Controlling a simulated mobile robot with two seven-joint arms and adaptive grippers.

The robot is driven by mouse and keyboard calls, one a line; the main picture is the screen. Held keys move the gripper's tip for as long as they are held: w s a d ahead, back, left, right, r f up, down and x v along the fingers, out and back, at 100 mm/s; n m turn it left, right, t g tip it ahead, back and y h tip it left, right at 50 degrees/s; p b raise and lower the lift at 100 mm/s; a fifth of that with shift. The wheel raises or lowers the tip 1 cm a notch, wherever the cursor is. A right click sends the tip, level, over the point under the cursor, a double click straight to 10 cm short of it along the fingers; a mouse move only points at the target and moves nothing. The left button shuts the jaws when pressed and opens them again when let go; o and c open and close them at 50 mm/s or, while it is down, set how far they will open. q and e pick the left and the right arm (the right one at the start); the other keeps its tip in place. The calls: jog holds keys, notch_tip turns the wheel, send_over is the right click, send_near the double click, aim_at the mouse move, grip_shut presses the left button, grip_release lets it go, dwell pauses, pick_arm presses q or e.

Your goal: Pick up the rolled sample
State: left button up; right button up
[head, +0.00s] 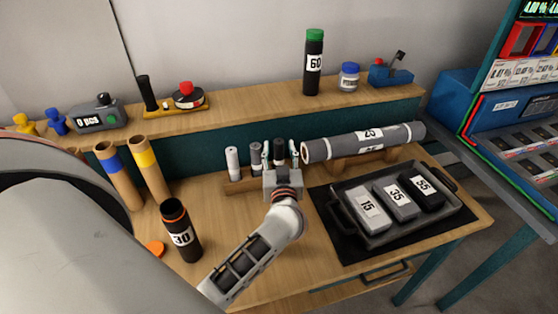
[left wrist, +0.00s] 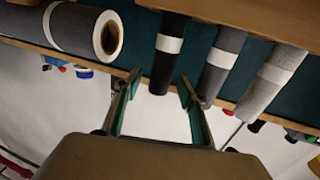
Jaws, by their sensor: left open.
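Three small rolls with white bands stand upright in a wooden rack: a light grey one (head: 233,162), a dark grey one (head: 256,155) and a black one (head: 279,146). The left wrist view shows the black roll (left wrist: 168,45), the dark grey roll (left wrist: 218,65) and the light grey roll (left wrist: 268,85). A large grey roll marked 25 (head: 345,146) lies on a wooden cradle to the right. My left gripper (head: 280,154) is open, its fingers on either side of the black roll in the head view. In the left wrist view, the open fingers (left wrist: 160,84) point toward that roll; contact is unclear.
A black tray (head: 345,225) with blocks marked 15, 35 and 55 lies at right. A black tube marked 30 (head: 181,232) and two cardboard tubes (head: 148,168) stand at left.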

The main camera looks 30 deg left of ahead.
pick_arm(q)
jog(key=shift+x, duration=0.95)
grip_shut()
